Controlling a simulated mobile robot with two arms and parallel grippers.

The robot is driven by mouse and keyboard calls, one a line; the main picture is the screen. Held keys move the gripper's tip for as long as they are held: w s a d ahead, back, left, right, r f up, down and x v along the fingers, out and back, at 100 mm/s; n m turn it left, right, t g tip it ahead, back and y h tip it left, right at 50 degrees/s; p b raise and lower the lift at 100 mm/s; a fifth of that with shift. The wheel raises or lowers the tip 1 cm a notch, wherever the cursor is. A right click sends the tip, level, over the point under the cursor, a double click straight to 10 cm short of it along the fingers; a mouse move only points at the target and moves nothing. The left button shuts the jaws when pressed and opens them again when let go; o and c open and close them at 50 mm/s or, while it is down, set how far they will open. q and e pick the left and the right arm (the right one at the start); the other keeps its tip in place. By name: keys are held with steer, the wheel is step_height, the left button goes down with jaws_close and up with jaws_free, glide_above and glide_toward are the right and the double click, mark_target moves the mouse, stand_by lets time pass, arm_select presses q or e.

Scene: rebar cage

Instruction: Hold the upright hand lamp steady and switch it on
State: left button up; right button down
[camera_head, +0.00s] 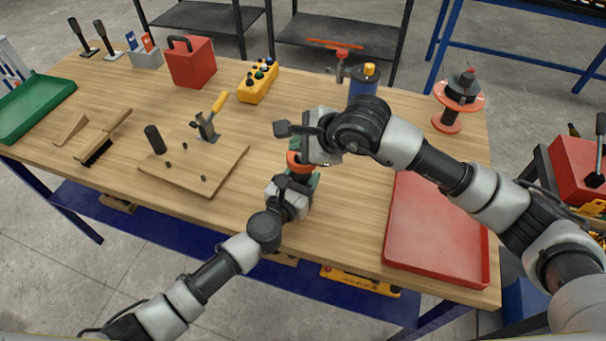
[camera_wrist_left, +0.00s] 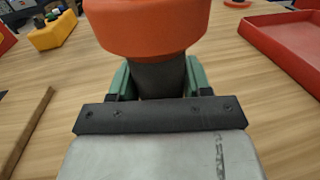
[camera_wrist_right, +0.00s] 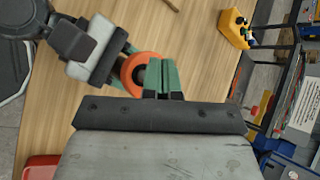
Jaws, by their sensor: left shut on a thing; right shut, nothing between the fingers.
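The hand lamp shows in the left wrist view as a wide orange head (camera_wrist_left: 150,25) on a dark upright body (camera_wrist_left: 160,80). My left gripper (camera_head: 302,178) is shut around that body, just below the head, with a green finger on each side. In the head view only part of the orange head (camera_head: 296,161) shows. My right gripper (camera_wrist_right: 161,65) is shut and empty. In the right wrist view its green fingers overlap the edge of the lamp's orange head (camera_wrist_right: 138,73); I cannot tell whether they touch it.
A red tray (camera_head: 436,235) lies to the right on the workbench. A wooden board with a toggle clamp (camera_head: 207,128) lies to the left. A yellow button box (camera_head: 258,80), a blue canister (camera_head: 363,84) and an orange reel (camera_head: 458,98) stand farther back.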

steer(key=shift+r, duration=2.8)
arm_select(q)
steer(key=o, duration=1.2)
steer(key=v, duration=1.2)
steer(key=shift+f, duration=0.1)
